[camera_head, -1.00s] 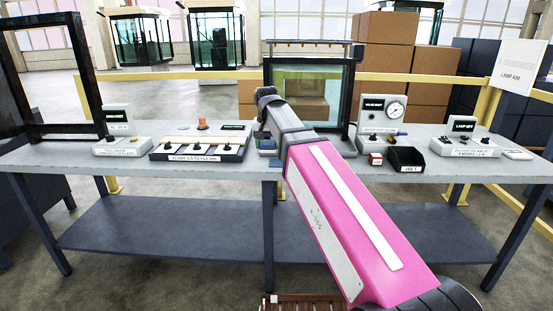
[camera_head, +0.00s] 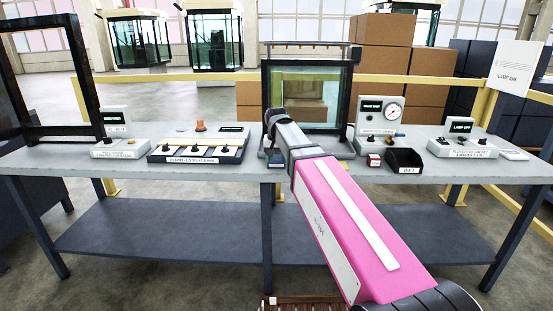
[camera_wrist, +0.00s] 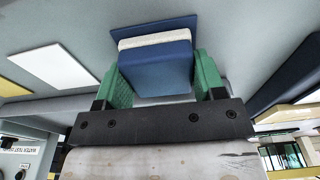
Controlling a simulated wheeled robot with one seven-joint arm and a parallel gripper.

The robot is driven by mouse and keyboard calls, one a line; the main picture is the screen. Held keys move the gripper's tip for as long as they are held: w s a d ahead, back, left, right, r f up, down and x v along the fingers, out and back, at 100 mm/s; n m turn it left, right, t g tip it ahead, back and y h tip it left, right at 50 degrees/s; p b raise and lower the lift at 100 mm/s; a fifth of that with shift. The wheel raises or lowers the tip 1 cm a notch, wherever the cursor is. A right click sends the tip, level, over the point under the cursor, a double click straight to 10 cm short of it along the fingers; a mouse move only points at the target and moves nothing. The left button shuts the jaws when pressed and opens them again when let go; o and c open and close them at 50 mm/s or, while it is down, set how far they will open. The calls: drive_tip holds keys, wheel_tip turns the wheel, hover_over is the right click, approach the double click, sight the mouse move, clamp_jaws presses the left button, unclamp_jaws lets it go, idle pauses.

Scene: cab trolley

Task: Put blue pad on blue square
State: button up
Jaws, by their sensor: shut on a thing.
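In the wrist view, my gripper (camera_wrist: 160,76) has green fingers shut on the sides of a blue pad (camera_wrist: 155,68) with a white layer at its far side. The flat dark blue square (camera_wrist: 142,31) lies on the grey bench top behind the pad, and the pad covers much of it. The pad appears over the square, slightly off its outline at the upper left. I cannot tell whether they touch. In the head view, my arm hides most of the pad and square.
A white square (camera_wrist: 50,68) and a yellow square (camera_wrist: 12,88) lie left of the pad in the wrist view. In the head view, a framed glass pane (camera_head: 310,95) stands behind my gripper. A switch box (camera_head: 198,150) is left; a black bin (camera_head: 404,159) is right.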

sight(276, 159)
drive_tip(key=shift+f, duration=0.1)
drive_tip(key=o, duration=0.9)
drive_tip(key=shift+o, duration=0.2)
wheel_tip(276, 159, up, 12)
drive_tip(key=s, duration=0.1)
drive_tip(key=shift+s, duration=0.25)
